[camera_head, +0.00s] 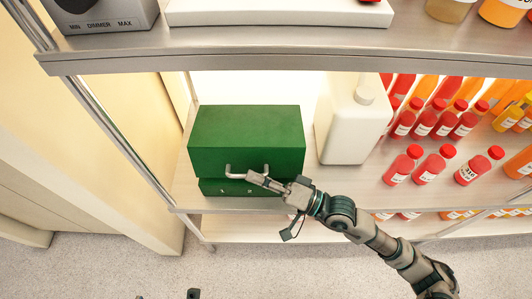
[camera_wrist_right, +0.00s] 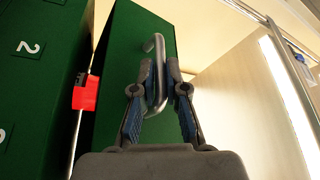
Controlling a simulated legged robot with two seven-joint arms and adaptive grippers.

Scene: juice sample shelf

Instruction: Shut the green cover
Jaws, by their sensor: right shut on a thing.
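A green box (camera_head: 240,187) stands on the shelf, with its green cover (camera_head: 245,125) raised a little at the front. In the right wrist view the green cover (camera_wrist_right: 128,40) stands apart from the numbered box face (camera_wrist_right: 35,80), with a narrow gap between them. The cover has a metal handle (camera_head: 236,175), which also shows in the right wrist view (camera_wrist_right: 158,70). My right gripper (camera_head: 262,180) is shut on this handle, its blue-padded fingers on either side of the bar.
A small red piece (camera_wrist_right: 87,93) shows in the gap. A white jug (camera_head: 348,128) stands right of the box, with several red bottles (camera_head: 433,165) beyond. The upper shelf edge (camera_head: 250,58) crosses above, and a metal post (camera_head: 110,130) rises at left.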

